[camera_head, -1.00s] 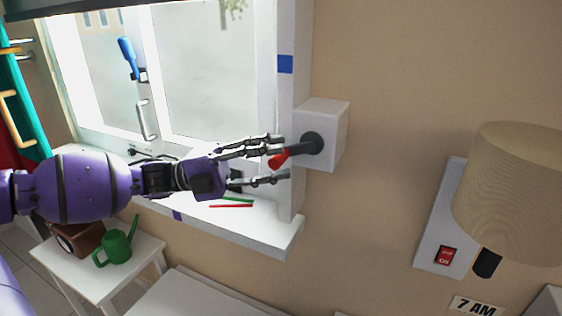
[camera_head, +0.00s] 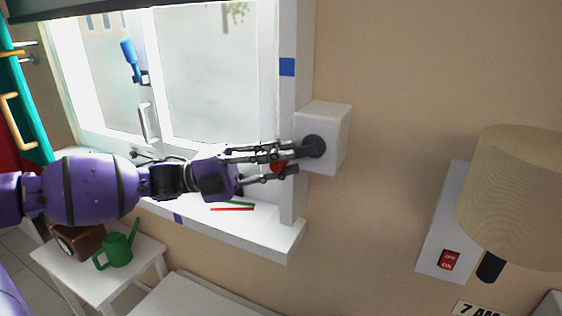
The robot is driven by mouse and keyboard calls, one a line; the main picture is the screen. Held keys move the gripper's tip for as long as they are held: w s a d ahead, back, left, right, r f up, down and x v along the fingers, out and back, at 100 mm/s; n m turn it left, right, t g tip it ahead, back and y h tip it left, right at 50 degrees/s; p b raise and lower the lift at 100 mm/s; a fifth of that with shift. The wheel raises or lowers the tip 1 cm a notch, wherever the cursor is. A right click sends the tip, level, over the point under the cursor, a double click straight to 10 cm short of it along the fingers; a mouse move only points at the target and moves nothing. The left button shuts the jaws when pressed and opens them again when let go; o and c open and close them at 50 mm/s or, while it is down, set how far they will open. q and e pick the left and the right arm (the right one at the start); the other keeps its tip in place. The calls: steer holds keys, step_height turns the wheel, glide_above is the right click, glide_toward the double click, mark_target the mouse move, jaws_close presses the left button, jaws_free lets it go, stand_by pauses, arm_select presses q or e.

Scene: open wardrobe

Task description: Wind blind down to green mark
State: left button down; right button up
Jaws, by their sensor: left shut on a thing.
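The wall crank has a white box (camera_head: 325,138) with a dark round hub and arm (camera_head: 313,147). Its red handle (camera_head: 278,168) is mostly hidden between the fingers of my left gripper (camera_head: 285,160). The gripper is shut on the handle, reaching in from the left. The dark blind (camera_head: 80,7) shows only as a strip across the top of the window. A blue mark (camera_head: 287,67) is on the right window frame, below the blind. I cannot make out a green mark on the frame. My right gripper is not in view.
The white sill (camera_head: 270,237) holds a red stick and a green stick. A green watering can (camera_head: 117,250) stands on a small white table at lower left. A lamp (camera_head: 515,195) and a red switch (camera_head: 449,260) are at right. The wall between is clear.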

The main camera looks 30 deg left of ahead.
arm_select(q)
steer(key=shift+f, duration=0.45)
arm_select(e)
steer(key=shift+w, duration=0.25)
